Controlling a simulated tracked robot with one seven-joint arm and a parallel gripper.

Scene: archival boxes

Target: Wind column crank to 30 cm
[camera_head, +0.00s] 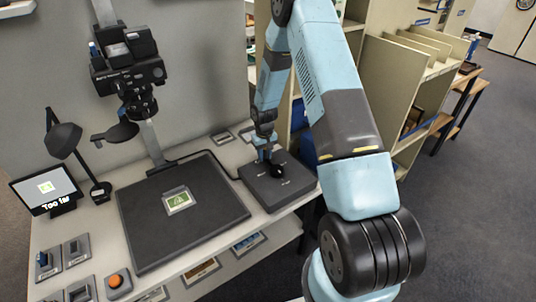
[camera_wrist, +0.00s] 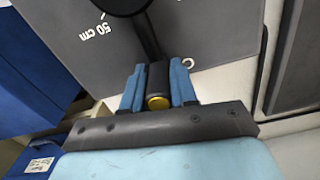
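The crank box (camera_head: 290,187) is a flat dark grey unit at the right of the workbench, with a round black hub on top. In the wrist view its grey top (camera_wrist: 200,30) carries a white "50 cm" mark beside the hub. A dark crank arm runs from the hub to the crank handle (camera_wrist: 157,75), which has a yellow end. My gripper (camera_wrist: 158,85) has its blue fingers on both sides of the handle, apparently touching it. In the head view my gripper (camera_head: 264,148) is over the box. The column (camera_head: 152,142) carries a black camera (camera_head: 128,65). Other scale marks are hidden.
A small screen (camera_head: 46,190) at left seems to read "Too far". A black lamp (camera_head: 66,140) stands behind. An orange button (camera_head: 115,281) is at the front. Shelving (camera_head: 400,75) rises right of my arm.

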